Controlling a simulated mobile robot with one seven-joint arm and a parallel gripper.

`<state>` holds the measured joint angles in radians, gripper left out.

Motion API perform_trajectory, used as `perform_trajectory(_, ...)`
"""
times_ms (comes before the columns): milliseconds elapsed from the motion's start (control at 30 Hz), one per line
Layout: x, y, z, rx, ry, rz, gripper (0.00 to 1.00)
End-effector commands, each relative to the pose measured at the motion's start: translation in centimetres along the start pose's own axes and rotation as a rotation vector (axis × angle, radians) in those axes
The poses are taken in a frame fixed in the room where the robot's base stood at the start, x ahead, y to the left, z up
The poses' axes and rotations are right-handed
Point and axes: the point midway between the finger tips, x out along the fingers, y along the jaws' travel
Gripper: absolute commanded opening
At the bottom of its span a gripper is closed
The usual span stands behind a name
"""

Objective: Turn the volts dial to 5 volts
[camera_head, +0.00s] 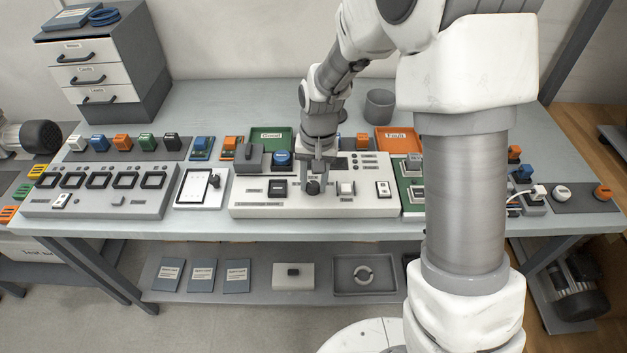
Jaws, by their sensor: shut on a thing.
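The volts dial is most likely the dark round knob (313,187) on the white control panel (248,211) at the middle of the bench. My gripper (313,178) comes down from above onto this knob and is shut on it. The knob's upper part is hidden between the fingers. The labels around the knob and its pointer mark are too small to read, so I cannot tell its setting.
A grey block (249,157) and blue part (282,158) stand behind. Green (272,136) and orange (398,138) trays lie at the back. My arm hides the bench's right part.

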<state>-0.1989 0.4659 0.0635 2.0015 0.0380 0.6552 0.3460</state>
Motion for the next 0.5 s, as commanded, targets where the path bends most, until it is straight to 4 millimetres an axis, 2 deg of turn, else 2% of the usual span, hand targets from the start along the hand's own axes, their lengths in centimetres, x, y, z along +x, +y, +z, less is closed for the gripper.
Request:
perform_trajectory(200, -0.06, -0.02, -0.08, -0.15, -0.007, -0.001, 0.0)
perform_trajectory(500, -0.09, -0.01, -0.12, -0.27, -0.013, -0.001, 0.0)
